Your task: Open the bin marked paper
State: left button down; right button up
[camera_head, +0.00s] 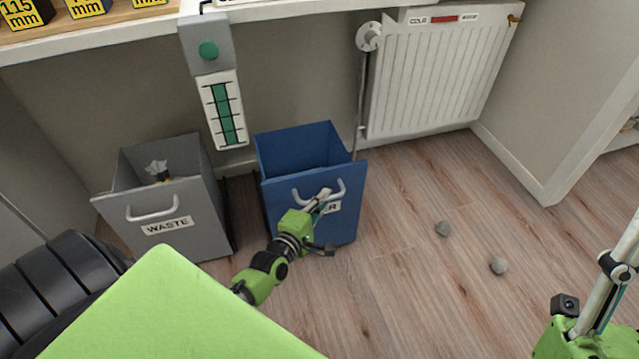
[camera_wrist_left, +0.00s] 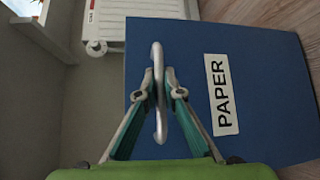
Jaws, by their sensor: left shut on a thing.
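The blue bin (camera_head: 277,155) stands under the desk, pulled out like a tilted drawer with its open top showing; it looks empty inside. Its label is partly hidden by my gripper in the head view, but the PAPER label (camera_wrist_left: 221,94) reads clearly in the left wrist view. My left gripper (camera_head: 324,197) is shut on the bin's metal handle (camera_head: 340,191). In the left wrist view the fingertips close on both sides of the handle (camera_wrist_left: 158,60).
A grey WASTE bin (camera_head: 190,238) with crumpled paper inside stands left of the blue bin. A white radiator (camera_head: 430,80) is on the wall at the right.

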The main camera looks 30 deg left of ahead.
jog(key=w+a+f+g+h+p, duration=0.2)
jog(key=w+f+g+h+p, duration=0.1)
jog(key=w+f+g, duration=0.65)
pick_arm(q)
jog(key=s+d+p, duration=0.2)
jog(key=s+d, duration=1.1)
jog(key=d, duration=0.2)
jog(key=shift+s+d+p, duration=0.2)
jog(key=shift+d+p, duration=0.1)
jog(key=shift+p, duration=0.05)
pick_arm(e)
notch_tip(320, 180, down, 17)
jog(key=d+g+h, duration=0.2)
jog(key=g, duration=0.4)
jog(key=shift+d+g+h, duration=0.3)
jog(key=shift+d+g, duration=0.05)
jog(key=shift+d, duration=0.05)
pick_arm(q)
jog(key=c, duration=2.2)
grip_release()
jog(key=shift+o, duration=0.2)
